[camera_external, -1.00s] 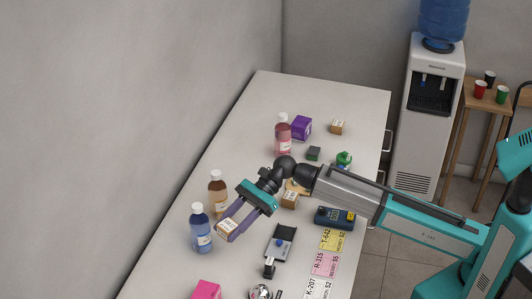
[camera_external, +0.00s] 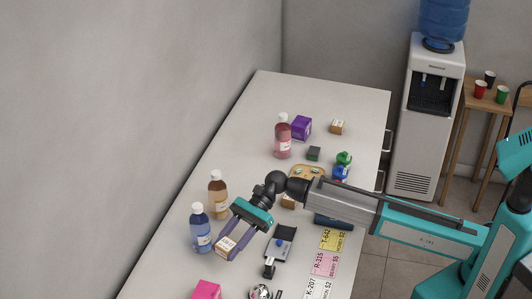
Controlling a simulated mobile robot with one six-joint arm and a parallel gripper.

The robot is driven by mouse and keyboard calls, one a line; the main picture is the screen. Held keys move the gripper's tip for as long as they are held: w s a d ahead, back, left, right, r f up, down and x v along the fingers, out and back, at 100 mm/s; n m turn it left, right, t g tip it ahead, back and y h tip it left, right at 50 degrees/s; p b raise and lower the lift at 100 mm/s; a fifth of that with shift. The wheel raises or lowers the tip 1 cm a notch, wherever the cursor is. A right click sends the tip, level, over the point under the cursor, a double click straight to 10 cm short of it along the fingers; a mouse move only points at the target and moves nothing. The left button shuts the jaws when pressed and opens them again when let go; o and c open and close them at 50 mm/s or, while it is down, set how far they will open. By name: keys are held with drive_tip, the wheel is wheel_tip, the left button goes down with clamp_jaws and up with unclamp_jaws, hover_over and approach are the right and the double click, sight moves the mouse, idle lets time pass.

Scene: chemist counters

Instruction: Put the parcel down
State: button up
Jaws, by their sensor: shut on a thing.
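My gripper (camera_external: 230,247) is shut on the parcel (camera_external: 226,247), a small tan carton with a white label. Its two purple fingers hold the parcel at the sides, over the left part of the white counter. The blue bottle (camera_external: 200,231) stands just left of the parcel. I cannot tell whether the parcel touches the counter top. Another small tan carton (camera_external: 288,201) is partly hidden behind my arm.
A brown bottle (camera_external: 217,197) stands behind the blue one. A grey device (camera_external: 281,246) and coloured cards (camera_external: 324,263) lie to the right. A pink box (camera_external: 207,289) is at the front. The counter's far end (camera_external: 300,93) is clear.

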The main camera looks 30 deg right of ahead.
drive_tip(key=shift+f, duration=0.1)
hover_over(230, 273)
drive_tip(key=shift+s+f, duration=0.1)
drive_tip(key=shift+f, duration=2.9)
drive_tip(key=shift+f+p, duration=0.3)
drive_tip(key=shift+f, duration=1.6)
drive_tip(key=o, duration=1.1)
drive_tip(key=shift+f, duration=0.1)
drive_tip(key=b+v, duration=0.1)
drive_tip(key=v, duration=1.1)
